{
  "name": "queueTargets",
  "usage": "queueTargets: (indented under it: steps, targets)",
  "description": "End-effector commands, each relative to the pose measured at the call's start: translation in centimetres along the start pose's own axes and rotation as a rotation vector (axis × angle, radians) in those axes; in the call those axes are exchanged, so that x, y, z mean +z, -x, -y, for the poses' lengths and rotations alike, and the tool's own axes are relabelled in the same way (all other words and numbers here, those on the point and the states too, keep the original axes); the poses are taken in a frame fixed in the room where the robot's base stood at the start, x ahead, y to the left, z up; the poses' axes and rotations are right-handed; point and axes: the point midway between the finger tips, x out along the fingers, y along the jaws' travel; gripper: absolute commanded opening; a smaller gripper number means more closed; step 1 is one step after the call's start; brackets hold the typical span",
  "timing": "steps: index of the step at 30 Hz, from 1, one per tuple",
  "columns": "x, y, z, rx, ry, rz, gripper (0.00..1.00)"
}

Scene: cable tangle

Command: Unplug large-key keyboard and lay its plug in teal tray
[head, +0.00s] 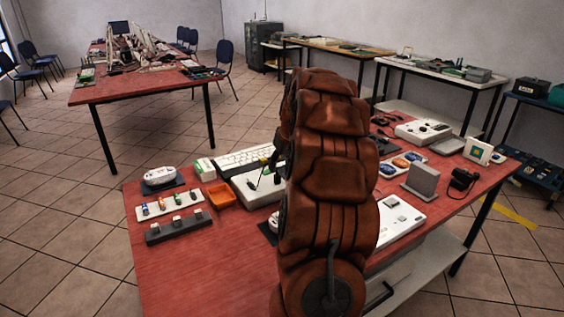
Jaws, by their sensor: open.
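A white keyboard (243,157) with rows of keys lies at the back of the red table, left of my arm; I cannot tell whether it is the large-key one. A white strip (153,210) with several coloured plugs and a dark strip (160,239) with pale pieces lie at the table's left. I cannot tell which plug belongs to the keyboard. No teal tray shows on this table; my arm hides its middle. My gripper (270,167) only partly shows as dark fingers at the arm's left edge, open, above a pale grey device (245,188).
An orange tray (221,196) sits beside the white strip, and a white rounded device (160,176) stands behind. Right of my arm are a grey upright block (422,181), a white panel (402,222) and a black device (463,180). Bare red tabletop lies at front left.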

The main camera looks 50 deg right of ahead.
Motion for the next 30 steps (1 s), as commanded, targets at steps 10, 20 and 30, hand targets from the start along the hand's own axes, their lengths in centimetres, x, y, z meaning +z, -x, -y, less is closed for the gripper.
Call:
queueTargets:
  steps: [10, 20, 30]
  targets:
    - [0.1, -4.7, 0.1, -0.001, 0.0, 0.003, 0.51]
    - [0.0, -6.6, 0.1, 0.001, 0.001, 0.0, 0.51]
    - [0.0, -6.5, 0.1, 0.001, 0.001, 0.0, 0.3]
